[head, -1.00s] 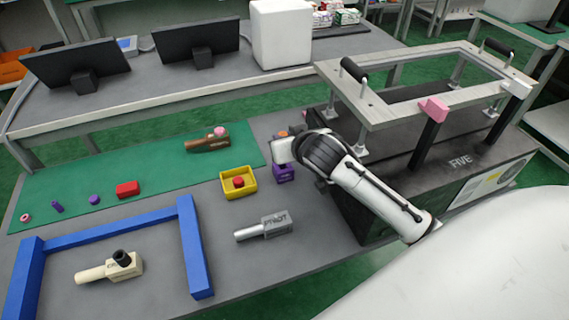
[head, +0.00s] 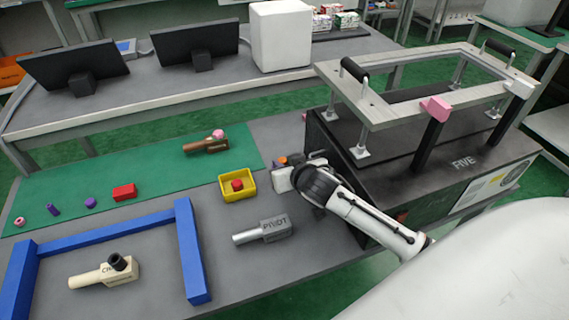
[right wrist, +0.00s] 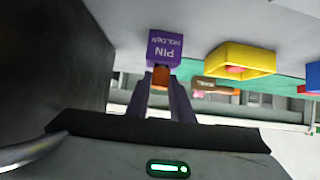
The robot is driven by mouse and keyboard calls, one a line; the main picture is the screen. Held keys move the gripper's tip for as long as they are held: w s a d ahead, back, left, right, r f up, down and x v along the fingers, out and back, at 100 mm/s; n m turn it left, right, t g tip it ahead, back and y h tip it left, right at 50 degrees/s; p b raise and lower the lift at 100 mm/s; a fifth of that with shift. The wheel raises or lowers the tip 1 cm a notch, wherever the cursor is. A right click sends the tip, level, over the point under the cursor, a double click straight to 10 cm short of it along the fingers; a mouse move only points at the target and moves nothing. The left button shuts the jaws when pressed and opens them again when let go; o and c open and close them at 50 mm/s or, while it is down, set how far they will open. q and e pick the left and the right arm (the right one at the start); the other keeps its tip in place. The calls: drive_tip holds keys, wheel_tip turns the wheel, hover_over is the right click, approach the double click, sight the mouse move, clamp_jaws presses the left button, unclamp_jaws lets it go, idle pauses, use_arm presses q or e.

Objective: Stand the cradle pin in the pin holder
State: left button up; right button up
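The purple pin holder (right wrist: 165,47) is a block with its lettering upside down in the right wrist view. In the head view it is mostly hidden behind my right gripper, with only a bit of purple (head: 295,159) showing. An orange piece, which looks like the cradle pin (right wrist: 160,76), is between the fingertips of my right gripper (right wrist: 161,84), against the lettered holder's top end. The fingers appear shut on it. I cannot tell how deep it sits in the holder. In the head view, a bit of orange (head: 282,160) shows beside the gripper. My left gripper is not in view.
A yellow tray (head: 225,193) with a red piece is just left of the gripper. A grey PIVOT part (head: 263,231), a blue frame (head: 195,260) and a cream part (head: 95,278) lie nearer. The black fixture box (head: 340,185) stands close on the right.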

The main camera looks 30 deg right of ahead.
drive_tip(key=o, duration=0.4)
drive_tip(key=shift+c, duration=0.2)
drive_tip(key=shift+r, duration=0.1)
drive_tip(key=p+v, duration=0.2)
drive_tip(key=v, duration=1)
drive_tip(key=shift+s, duration=0.1)
